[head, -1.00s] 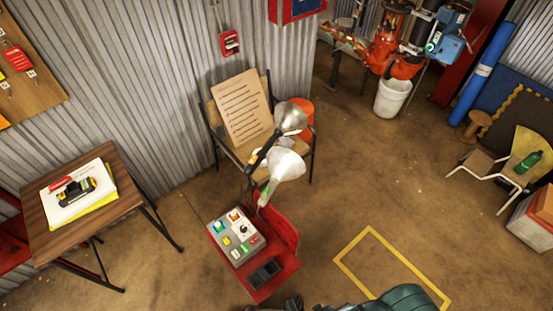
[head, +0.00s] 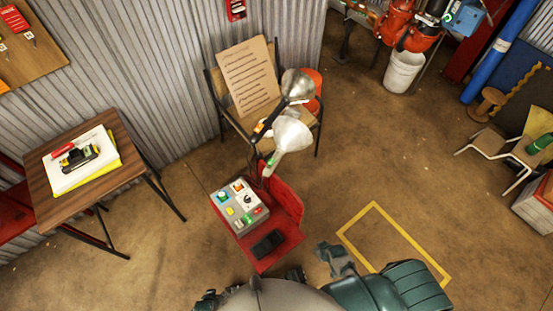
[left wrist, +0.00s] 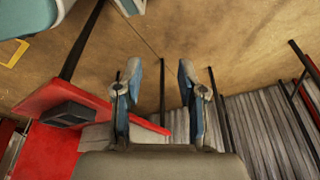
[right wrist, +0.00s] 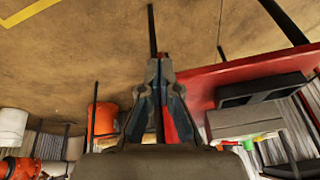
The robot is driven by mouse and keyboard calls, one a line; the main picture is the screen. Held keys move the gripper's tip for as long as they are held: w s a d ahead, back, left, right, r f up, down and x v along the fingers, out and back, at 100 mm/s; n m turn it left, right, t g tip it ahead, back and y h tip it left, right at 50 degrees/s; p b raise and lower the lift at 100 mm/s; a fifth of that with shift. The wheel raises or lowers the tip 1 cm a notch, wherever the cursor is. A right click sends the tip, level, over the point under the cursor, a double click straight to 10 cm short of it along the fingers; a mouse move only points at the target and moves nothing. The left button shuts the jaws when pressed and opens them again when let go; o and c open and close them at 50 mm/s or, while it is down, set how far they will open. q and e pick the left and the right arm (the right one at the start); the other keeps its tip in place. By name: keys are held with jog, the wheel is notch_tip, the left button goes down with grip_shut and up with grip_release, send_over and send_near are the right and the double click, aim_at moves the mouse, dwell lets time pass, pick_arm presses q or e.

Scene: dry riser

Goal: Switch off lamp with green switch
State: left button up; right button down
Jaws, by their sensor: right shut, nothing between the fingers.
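A grey control box (head: 240,206) with several coloured switches sits on a red stand (head: 290,250). Its green rocker (head: 246,221) is near the front edge. A white lamp (head: 291,134) with a green part on its neck (head: 271,160) and a silver lamp (head: 298,86) with an orange part on its handle stand behind the box. Whether either is lit is unclear. My left gripper (left wrist: 160,72) is open and empty, with the stand at left in its wrist view. My right gripper (right wrist: 159,62) is shut and empty, right of the stand in the head view (head: 335,257).
A black tray (head: 267,244) is at the stand's front. A wooden table (head: 65,206) stands at left. A chair holding a written board (head: 250,76) is behind the lamps. A yellow floor outline (head: 350,238) lies right of the stand, with open floor around it.

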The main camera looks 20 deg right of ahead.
aim_at(271, 162)
pick_arm(q)
jog(key=w+d+r+t+b, duration=0.3)
jog(key=w+r+b, duration=0.3)
jog(key=w+r, duration=0.45)
pick_arm(e)
jog(key=w+d+r+n+t+y, duration=0.1)
jog(key=w+r+t+y, duration=0.1)
jog(key=w+r, duration=0.75)
jog(key=w+d+r+t+y, duration=0.1)
jog(key=w+r+t+y, duration=0.15)
jog(key=w+r, duration=0.65)
pick_arm(q)
notch_tip(271, 162, up, 13)
jog(key=w+t+h+b, duration=0.1)
jog(key=w+t+b, duration=0.1)
jog(key=t+b, duration=0.1)
jog(key=shift+d+b, duration=0.15)
jog(key=shift+b, duration=0.2)
pick_arm(e)
jog(key=w+a+r+n+t+y, duration=0.1)
jog(key=w+r, duration=0.3)
jog(key=r, duration=0.4)
jog(key=w+a+r+n+y, duration=0.3)
jog(key=w+r+n+y, duration=0.1)
jog(key=r, duration=0.5)
jog(key=shift+r+t, duration=0.15)
jog(key=shift+t, duration=0.2)
